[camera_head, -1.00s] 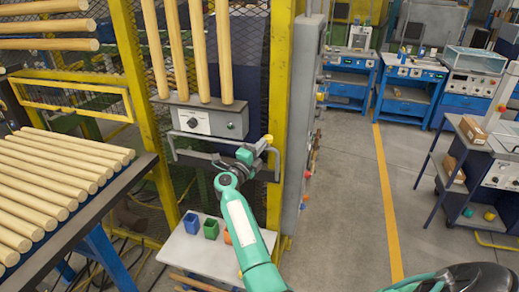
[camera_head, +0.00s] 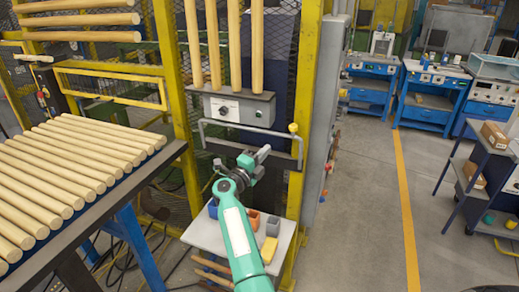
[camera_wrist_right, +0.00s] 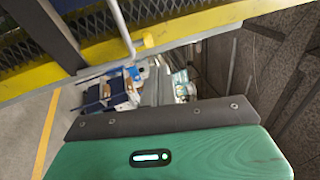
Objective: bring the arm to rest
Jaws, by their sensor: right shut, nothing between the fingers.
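My right arm is green with a white panel and reaches up from the bottom of the head view. Its gripper (camera_head: 263,154) is shut and empty. In the picture it lies over the opening below the grey handle bar (camera_head: 237,130), left of and below the bar's yellow knob (camera_head: 293,128); I cannot tell whether it touches anything. In the right wrist view, a green housing with a dark edge fills the bottom and no fingertips show. My left gripper is not in view.
A control box (camera_head: 238,108) sits behind the bar, with upright wooden rods (camera_head: 235,45) above. A yellow post (camera_head: 309,110) stands right of it. Below, a small table (camera_head: 205,235) carries several coloured containers. A rack of rods (camera_head: 75,165) is at left. Open floor (camera_head: 360,220) lies right.

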